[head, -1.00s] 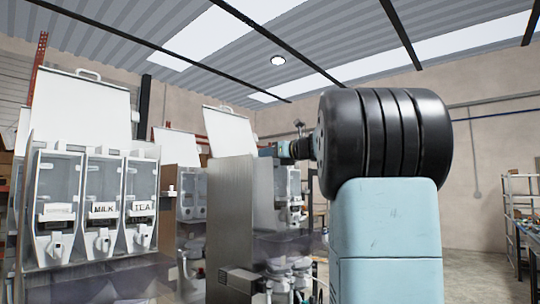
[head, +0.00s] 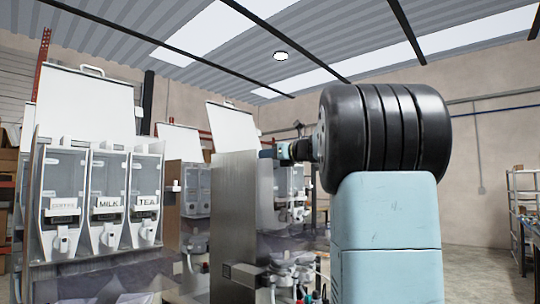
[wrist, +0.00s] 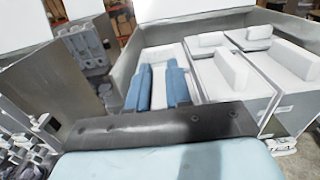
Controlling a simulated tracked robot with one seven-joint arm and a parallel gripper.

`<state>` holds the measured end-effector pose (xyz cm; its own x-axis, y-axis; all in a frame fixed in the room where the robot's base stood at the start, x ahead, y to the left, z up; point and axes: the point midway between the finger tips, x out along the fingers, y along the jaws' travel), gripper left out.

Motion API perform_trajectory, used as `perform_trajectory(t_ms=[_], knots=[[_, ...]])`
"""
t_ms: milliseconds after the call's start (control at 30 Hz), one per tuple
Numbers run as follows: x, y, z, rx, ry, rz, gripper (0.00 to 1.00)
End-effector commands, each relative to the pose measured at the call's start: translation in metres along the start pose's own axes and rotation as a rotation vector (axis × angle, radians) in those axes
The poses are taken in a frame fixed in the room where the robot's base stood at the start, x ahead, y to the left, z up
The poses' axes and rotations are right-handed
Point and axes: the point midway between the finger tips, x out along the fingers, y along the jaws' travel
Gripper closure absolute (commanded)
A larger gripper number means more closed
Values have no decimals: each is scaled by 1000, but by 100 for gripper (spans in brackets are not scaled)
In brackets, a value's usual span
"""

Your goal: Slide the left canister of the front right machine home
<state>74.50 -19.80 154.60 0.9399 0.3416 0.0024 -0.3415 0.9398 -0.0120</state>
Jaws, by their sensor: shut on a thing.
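The front right machine (head: 234,200) stands mid-picture in the head view, its steel side panel towards me and its white lid raised. In the wrist view I look down into its open top (wrist: 82,125), where white-topped canisters lie side by side. The left canister (wrist: 160,54) has my gripper's blue fingers (wrist: 158,88) on both sides of its raised white grip. My gripper is shut on it. The middle canister (wrist: 232,84) and right canister (wrist: 290,70) lie to its right. My gripper is hidden in the head view, and how deep the left canister sits cannot be told.
Another machine (head: 95,200) with several labelled canisters stands at the left, lid raised. More machines (head: 185,185) stand behind. A shelf rack (head: 525,205) is at the far right. The machine's side walls border the canisters closely.

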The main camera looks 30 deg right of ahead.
Motion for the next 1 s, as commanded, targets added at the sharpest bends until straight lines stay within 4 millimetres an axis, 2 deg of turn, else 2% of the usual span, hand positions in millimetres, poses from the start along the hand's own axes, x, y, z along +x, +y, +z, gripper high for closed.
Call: perform_trajectory(t_ms=[367,400,700,1000], knots=[[0,0,-8,0,0,0,100],[0,0,-8,0,1,0,80],[0,0,-8,0,0,0,51],[-2,0,-8,0,1,0,51]])
